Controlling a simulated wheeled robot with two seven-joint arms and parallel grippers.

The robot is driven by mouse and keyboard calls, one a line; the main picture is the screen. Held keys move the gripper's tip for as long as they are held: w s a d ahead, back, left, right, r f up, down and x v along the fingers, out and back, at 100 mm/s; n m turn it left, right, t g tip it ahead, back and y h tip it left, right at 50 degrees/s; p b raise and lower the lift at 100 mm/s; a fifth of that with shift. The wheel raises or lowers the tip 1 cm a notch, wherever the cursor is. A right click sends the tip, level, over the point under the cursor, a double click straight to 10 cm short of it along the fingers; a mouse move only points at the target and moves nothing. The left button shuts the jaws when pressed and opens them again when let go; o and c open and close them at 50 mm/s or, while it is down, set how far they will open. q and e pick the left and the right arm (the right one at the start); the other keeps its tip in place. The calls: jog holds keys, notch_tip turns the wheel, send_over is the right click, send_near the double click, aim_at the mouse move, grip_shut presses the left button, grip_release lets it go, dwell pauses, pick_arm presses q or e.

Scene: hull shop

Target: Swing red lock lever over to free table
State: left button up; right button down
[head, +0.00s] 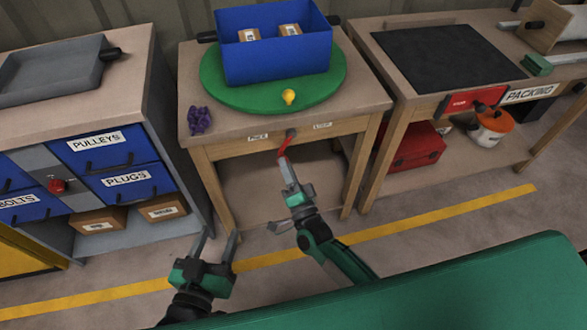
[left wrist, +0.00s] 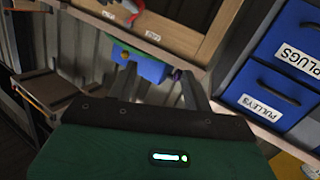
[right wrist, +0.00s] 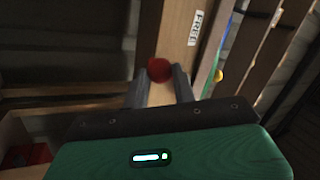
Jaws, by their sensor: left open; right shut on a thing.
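The red lock lever (head: 283,146) hangs from a dark pivot on the front edge of the wooden table (head: 352,107), between two small labels. My right gripper (head: 287,169) is shut on the lever's lower end; in the right wrist view the lever's round red end (right wrist: 159,69) shows at the fingertips. A label there reads FREE (right wrist: 195,27). The round green turntable (head: 218,82) lies on the table and carries a blue bin (head: 275,57) with two cartons inside. My left gripper (head: 218,239) is open and empty, low in front of the table's left leg.
A yellow knob-like piece (head: 289,97) sits on the turntable's front. A purple object (head: 200,119) lies at the table's left. A drawer cabinet (head: 112,150) stands left, a packing bench (head: 400,88) right. The floor in front is clear.

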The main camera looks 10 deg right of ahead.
pick_arm(q)
jog(key=shift+w+a+r+t, duration=0.15)
jog(key=shift+w+r+t, duration=0.2)
jog(key=shift+r, duration=0.3)
jog(key=shift+w+a+r+t, duration=0.2)
jog(key=shift+r+t, duration=0.25)
jog(key=shift+r, duration=0.15)
pick_arm(e)
jog(key=shift+a+r+m+h, duration=0.2)
jog(key=shift+a+m+h, duration=0.25)
jog(key=shift+m, duration=0.5)
jog(key=shift+a+r+m+h, duration=0.25)
jog(key=shift+m+h, duration=0.2)
jog(key=shift+m, duration=0.5)
jog(key=c, duration=1.2)
grip_release()
jog(key=shift+a, duration=0.1)
jog(key=shift+o, duration=0.2)
jog(key=shift+s, duration=0.15)
pick_arm(q)
jog(key=shift+s+d+f+g, duration=0.2)
jog(key=shift+s+f+g, duration=0.2)
jog(key=shift+f, duration=0.35)
jog(key=shift+s+d+f+g, duration=0.15)
jog(key=shift+s+f+g, duration=0.15)
jog(key=shift+f+g, duration=0.3)
pick_arm(e)
jog(key=v, duration=1.3)
jog(key=shift+s+f, duration=0.15)
jog(key=shift+f, duration=0.3)
